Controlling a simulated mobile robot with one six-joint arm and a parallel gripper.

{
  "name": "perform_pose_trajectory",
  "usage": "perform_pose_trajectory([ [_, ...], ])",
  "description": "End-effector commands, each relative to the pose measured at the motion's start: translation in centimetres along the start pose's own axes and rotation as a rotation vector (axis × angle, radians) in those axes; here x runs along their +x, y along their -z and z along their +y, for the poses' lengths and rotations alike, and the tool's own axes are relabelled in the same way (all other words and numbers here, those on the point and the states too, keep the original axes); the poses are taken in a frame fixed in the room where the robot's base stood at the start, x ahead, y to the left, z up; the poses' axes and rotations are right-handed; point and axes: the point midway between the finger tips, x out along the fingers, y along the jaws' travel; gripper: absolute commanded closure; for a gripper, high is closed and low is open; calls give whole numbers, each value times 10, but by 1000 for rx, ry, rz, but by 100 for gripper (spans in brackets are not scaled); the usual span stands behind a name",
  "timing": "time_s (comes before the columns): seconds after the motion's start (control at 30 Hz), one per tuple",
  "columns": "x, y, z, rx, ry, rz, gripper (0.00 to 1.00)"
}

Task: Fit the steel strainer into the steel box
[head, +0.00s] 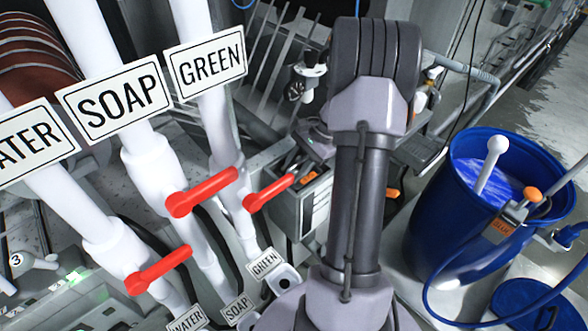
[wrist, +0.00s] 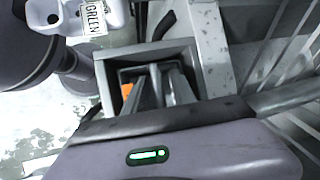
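The steel box (head: 285,212) is an upright grey container in the middle of the head view, partly hidden behind my arm. In the wrist view its open top (wrist: 107,84) lies just beyond my gripper body. My gripper (wrist: 158,74) points into this opening, its two grey fingers close together. A dark rim inside the opening may belong to the steel strainer, but I cannot identify the strainer clearly. The fingers hide much of the interior, and whether they hold anything is unclear.
Red valve levers (head: 202,191) on white pipes stand left of the box, one reaching close to it. A blue barrel (head: 430,215) with blue liquid stands at the right. A small GREEN label (wrist: 94,17) is beside the box.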

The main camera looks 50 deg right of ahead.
Motion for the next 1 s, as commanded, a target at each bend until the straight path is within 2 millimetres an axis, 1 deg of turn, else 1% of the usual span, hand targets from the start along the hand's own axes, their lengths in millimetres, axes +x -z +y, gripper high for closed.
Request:
perform_pose_trajectory([
  [0.07,-8,-2,-1,0,1,1,68],
  [0.13,-24,-2,-2,1,2,2,68],
  [0.3,-75,-2,-2,0,2,4,68],
  [0.4,-99,-2,-2,0,1,3,68],
  [0.5,-115,-2,-1,0,1,1,68],
  [0.63,-123,-2,-1,1,0,0,68],
  [1.0,-122,-1,-1,0,0,0,68],
])
